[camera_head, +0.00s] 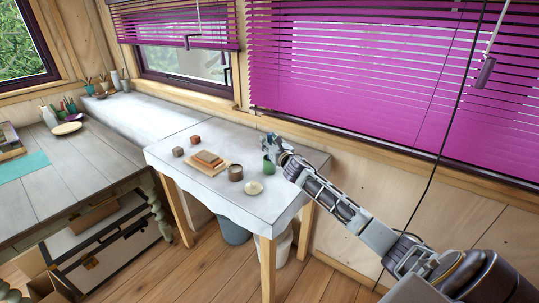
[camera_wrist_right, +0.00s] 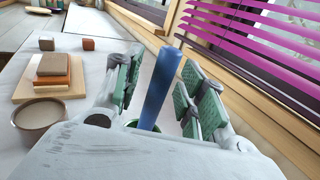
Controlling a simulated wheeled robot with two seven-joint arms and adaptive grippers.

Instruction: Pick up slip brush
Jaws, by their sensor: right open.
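The slip brush, seen as a blue handle (camera_wrist_right: 160,85), stands tilted in the right wrist view, its lower end in a green cup. The green cup (camera_head: 268,166) stands on the white-topped table (camera_head: 215,138); in the wrist view only a bit of its rim shows behind my gripper. My right gripper (camera_wrist_right: 160,88) is open, with its green-padded fingers on either side of the handle and visible gaps. In the head view my right gripper (camera_head: 273,143) is just above and beside the cup. The brush's bristles are hidden. My left gripper is not in view.
A brown cup (camera_head: 236,173), a small pale dish (camera_head: 253,188), a wooden board (camera_head: 206,168) with stacked blocks, and two small cubes (camera_head: 187,146) share the table. The window wall and purple blinds (camera_head: 370,80) are close behind my right arm. A wooden workbench (camera_head: 60,190) stands left.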

